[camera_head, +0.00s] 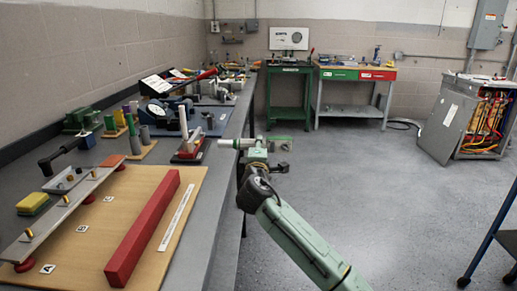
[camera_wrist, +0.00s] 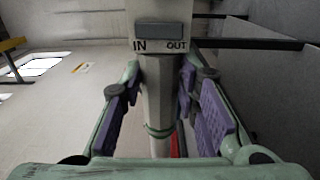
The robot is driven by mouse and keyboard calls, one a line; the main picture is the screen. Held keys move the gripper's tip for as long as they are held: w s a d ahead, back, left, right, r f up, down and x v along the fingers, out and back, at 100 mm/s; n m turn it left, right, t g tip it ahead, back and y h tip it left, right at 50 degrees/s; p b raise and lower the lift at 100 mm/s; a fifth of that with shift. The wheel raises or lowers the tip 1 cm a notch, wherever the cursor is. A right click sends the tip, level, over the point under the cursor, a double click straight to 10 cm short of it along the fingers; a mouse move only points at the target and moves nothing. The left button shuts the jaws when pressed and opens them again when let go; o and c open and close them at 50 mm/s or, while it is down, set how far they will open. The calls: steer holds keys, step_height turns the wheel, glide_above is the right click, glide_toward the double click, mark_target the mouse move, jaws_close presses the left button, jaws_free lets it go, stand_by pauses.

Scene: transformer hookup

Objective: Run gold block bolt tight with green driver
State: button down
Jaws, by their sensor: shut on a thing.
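My gripper (camera_head: 258,148) is raised past the bench's right edge, over the floor, and is shut on a pale tool lying roughly level, its end (camera_head: 236,143) pointing left. In the wrist view the tool (camera_wrist: 158,95) is a whitish shaft with a green ring, between the purple finger pads, below a head marked IN and OUT. I take it for the green driver. A metal bar (camera_head: 57,212) on the wooden board (camera_head: 120,200) carries several small gold bolts (camera_head: 66,200); I cannot tell which is the gold block bolt. The gripper is well apart from them.
A long red bar (camera_head: 143,228) lies on the board beside labels A, B and C. A small rack (camera_head: 140,152) with upright cylinders, a yellow block (camera_head: 33,203) and other tools crowd the bench.

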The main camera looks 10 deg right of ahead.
mark_target(248, 146)
steer(key=shift+s+r, duration=0.1)
steer(key=shift+r, duration=0.1)
steer(key=shift+w+a, duration=0.2)
steer(key=shift+a, duration=0.65)
steer(key=shift+w+a, duration=0.2)
steer(key=shift+a, duration=0.6)
steer(key=shift+w+a, duration=0.2)
steer(key=shift+a, duration=0.65)
steer(key=shift+w+a+b, duration=0.2)
steer(key=shift+a, duration=0.5)
steer(key=shift+w+a+b, duration=0.15)
steer(key=shift+a, duration=0.55)
stand_by(2.1)
steer(key=shift+d, duration=0.1)
steer(key=shift+s+d, duration=0.2)
steer(key=shift+d, duration=0.5)
steer(key=shift+s+d, duration=0.2)
steer(key=shift+d, duration=0.5)
steer(key=shift+s+d, duration=0.2)
steer(key=shift+d, duration=0.5)
